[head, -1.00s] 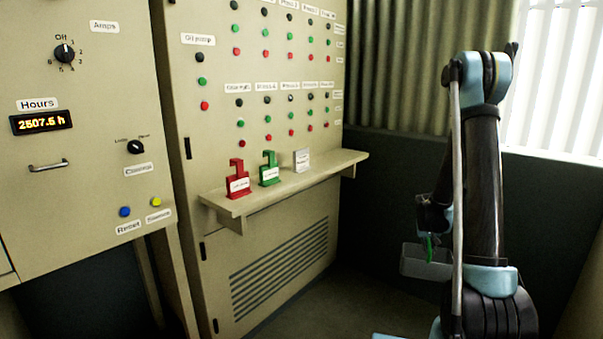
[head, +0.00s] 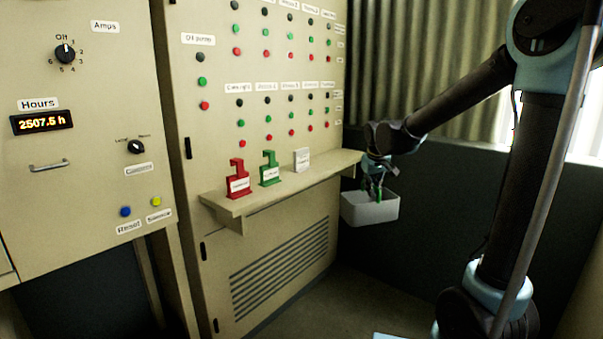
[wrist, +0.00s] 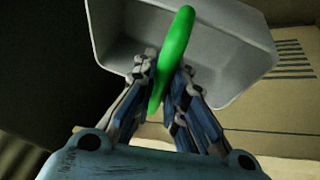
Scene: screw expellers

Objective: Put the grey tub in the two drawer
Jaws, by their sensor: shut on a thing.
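The grey tub (head: 369,210) hangs level in the air just right of the shelf's far end in the head view. My gripper (head: 374,187) is above it, shut on its green handle (wrist: 174,58). In the wrist view, the fingers (wrist: 164,85) close on the handle from both sides, and the grey tub (wrist: 228,55) spreads behind them. The part of the tub's inside that shows looks empty. I see no drawer marked two; a small metal handle (head: 48,166) is on the left panel.
Dark wall (head: 440,230) stands behind; the floor below is clear.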

